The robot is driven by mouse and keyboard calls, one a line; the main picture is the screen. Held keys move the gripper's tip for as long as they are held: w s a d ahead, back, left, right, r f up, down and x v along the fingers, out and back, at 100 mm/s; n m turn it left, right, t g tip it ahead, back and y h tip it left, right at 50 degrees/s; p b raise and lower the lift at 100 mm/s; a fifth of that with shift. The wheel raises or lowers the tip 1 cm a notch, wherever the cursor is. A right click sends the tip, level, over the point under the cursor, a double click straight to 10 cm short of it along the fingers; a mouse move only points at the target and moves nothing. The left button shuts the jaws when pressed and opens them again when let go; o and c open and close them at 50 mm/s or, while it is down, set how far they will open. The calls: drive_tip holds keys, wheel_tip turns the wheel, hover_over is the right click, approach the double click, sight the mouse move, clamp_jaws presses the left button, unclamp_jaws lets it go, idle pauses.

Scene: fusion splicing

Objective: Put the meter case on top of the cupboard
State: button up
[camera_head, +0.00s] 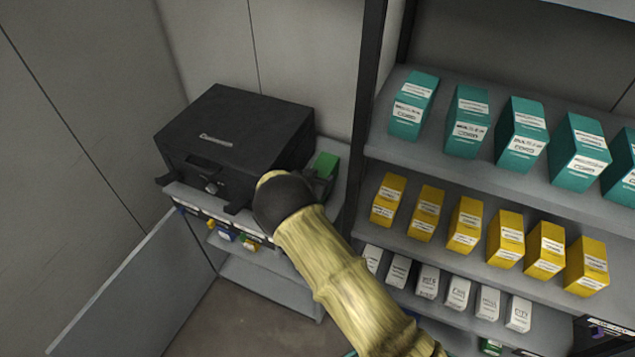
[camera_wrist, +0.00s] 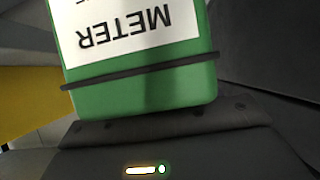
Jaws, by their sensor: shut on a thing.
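The meter case is a green box (camera_head: 325,164) with a white METER label and a black band. It also shows close up in the wrist view (camera_wrist: 145,95), where the label reads upside down. My gripper (camera_head: 321,181) is shut on it, with the dark gripper body below the case in the wrist view. My forearm and wrist hide part of the gripper in the head view. The cupboard (camera_head: 262,272) is low and grey, with its door open. The case is over the right end of its top, right of the black box. I cannot tell whether it touches the top.
A large black box (camera_head: 235,135) with a latch fills most of the cupboard top. The open door (camera_head: 130,285) sticks out at the left. A shelf rack (camera_head: 450,165) with teal, yellow and white boxes stands close on the right, its dark post (camera_head: 369,90) beside the cupboard.

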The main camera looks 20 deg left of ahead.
drive_tip(key=shift+f+p, duration=0.3)
drive_tip(key=shift+f, duration=1.15)
drive_tip(key=shift+f, duration=0.2)
drive_tip(key=o, duration=1.3)
drive_tip(key=shift+o, duration=0.2)
drive_tip(key=shift+r, duration=0.2)
drive_tip(key=d+b+v, duration=0.1)
drive_tip(key=b+v, duration=0.1)
drive_tip(key=v, duration=1)
drive_tip(key=shift+a, duration=0.35)
